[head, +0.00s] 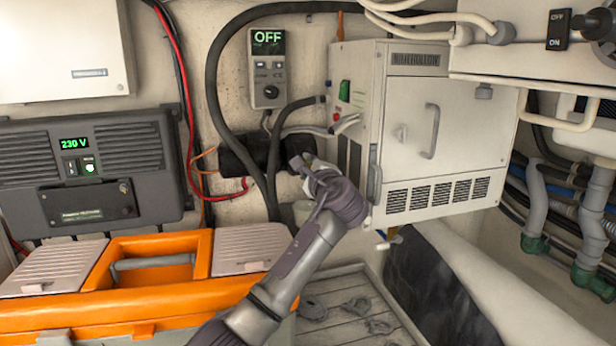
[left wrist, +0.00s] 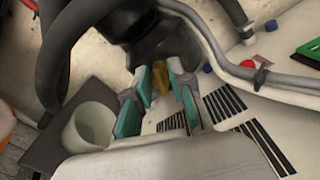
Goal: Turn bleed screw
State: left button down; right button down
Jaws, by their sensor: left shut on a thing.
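The brass-coloured bleed screw (left wrist: 160,80) shows in the left wrist view, on a black rounded housing (left wrist: 150,35). My left gripper (left wrist: 160,75) has its teal-padded fingers on either side of the screw and is shut on it. In the head view my left gripper (head: 301,166) reaches up to the black fitting (head: 240,158) on the back wall, just left of the beige cabinet. The screw itself is hidden there behind the gripper. My right gripper is in neither view.
The beige cabinet (head: 440,110) stands close on the right, with hoses around it. A white cup (left wrist: 90,128) stands below the housing. An orange toolbox (head: 150,300) fills the lower left. A slatted floor (head: 350,305) lies below my arm.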

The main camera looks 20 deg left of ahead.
pick_arm(q)
jog(key=n+b, duration=0.3)
jog(key=n, duration=0.3)
jog(key=n+b, duration=0.4)
jog(key=n, duration=0.3)
jog(key=n+b, duration=0.4)
jog(key=n, duration=0.2)
jog(key=shift+w+d+f+n, duration=0.1)
jog(key=shift+f+n, duration=0.3)
jog(key=shift+n, duration=1.3)
jog(key=shift+b, duration=0.3)
jog(key=c, duration=1)
grip_release()
jog(key=shift+r, duration=0.1)
jog(key=shift+d, duration=0.1)
